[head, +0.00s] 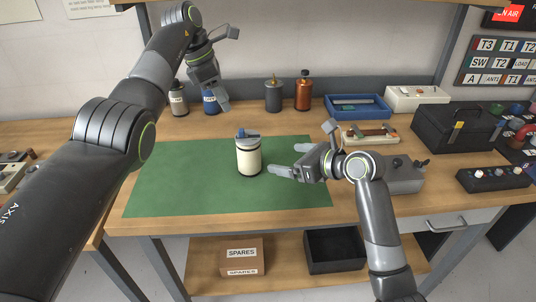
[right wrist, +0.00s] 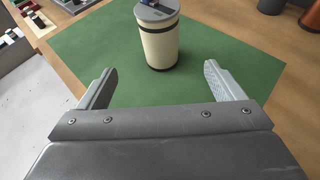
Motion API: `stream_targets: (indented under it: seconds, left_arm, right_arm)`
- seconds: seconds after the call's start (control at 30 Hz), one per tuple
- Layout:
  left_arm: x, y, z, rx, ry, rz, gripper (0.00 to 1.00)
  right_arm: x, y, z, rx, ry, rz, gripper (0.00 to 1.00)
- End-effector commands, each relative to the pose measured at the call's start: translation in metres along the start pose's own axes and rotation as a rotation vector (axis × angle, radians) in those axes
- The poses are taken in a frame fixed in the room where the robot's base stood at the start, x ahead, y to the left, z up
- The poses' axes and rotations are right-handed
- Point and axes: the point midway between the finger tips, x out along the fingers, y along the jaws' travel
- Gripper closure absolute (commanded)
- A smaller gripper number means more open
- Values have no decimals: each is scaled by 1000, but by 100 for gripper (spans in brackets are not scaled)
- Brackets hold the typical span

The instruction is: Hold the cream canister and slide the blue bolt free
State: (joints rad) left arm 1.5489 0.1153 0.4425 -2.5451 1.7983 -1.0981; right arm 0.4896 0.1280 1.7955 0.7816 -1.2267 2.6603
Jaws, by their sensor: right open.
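The cream canister (head: 248,161) stands upright on the green mat (head: 165,180), with a dark band at its base and a grey lid. The blue bolt (head: 247,133) lies across the lid; in the right wrist view it is cut off by the top edge. My right gripper (head: 284,161) is open and empty, just right of the canister and pointing at it. In the right wrist view the canister (right wrist: 160,45) stands beyond and between the spread fingertips (right wrist: 160,78), apart from both. My left gripper (head: 214,101) hangs at the back, in front of a blue container; its finger gap is unclear.
A blue tray (head: 358,107) and black toolbox (head: 455,130) are at right. The mat around the canister is clear.

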Motion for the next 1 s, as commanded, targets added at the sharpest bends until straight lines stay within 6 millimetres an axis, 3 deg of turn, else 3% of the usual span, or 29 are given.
stream_targets:
  seconds: [0.6, 1.0]
  left_arm:
    - [0, 0, 0, 0, 0, 0, 64]
    - [0, 0, 0, 0, 0, 0, 64]
  right_arm:
    - [104, 1, 0, -3, 2, 1, 12]
    - [150, 0, 0, -3, 0, 0, 12]
